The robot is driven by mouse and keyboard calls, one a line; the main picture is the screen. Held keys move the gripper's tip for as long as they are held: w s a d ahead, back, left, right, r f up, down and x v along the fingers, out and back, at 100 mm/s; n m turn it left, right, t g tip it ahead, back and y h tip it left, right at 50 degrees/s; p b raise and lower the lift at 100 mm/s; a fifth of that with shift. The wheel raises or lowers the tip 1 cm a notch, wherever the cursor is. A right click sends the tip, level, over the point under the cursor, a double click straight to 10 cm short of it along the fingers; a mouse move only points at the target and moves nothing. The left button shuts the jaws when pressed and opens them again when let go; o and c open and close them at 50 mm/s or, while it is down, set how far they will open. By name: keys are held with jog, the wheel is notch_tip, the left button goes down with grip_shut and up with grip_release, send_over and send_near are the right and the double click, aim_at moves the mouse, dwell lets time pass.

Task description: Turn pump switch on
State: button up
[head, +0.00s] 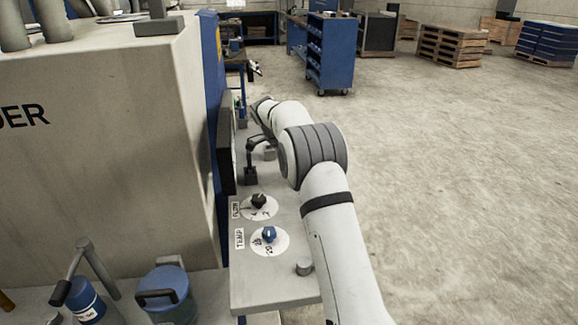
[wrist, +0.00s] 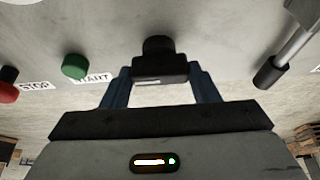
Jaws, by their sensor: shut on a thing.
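In the wrist view my gripper (wrist: 160,76) has its two blue fingers on either side of a black switch knob (wrist: 158,68), which stands on the grey panel. The gripper is shut on this knob. No label for the knob can be read, as my gripper covers the area below it. In the head view my arm reaches forward along the right side of the panel, and the fingers and held knob cannot be made out there.
A green START button (wrist: 75,66) and red STOP button (wrist: 8,88) lie left of my gripper; a black-gripped lever (wrist: 268,72) stands right. Open floor lies right.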

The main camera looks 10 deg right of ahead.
dwell(0.5)
jog(key=o, duration=1)
jog(key=v, duration=0.7)
jog(key=shift+a+r, duration=0.1)
jog(key=shift+r, duration=0.2)
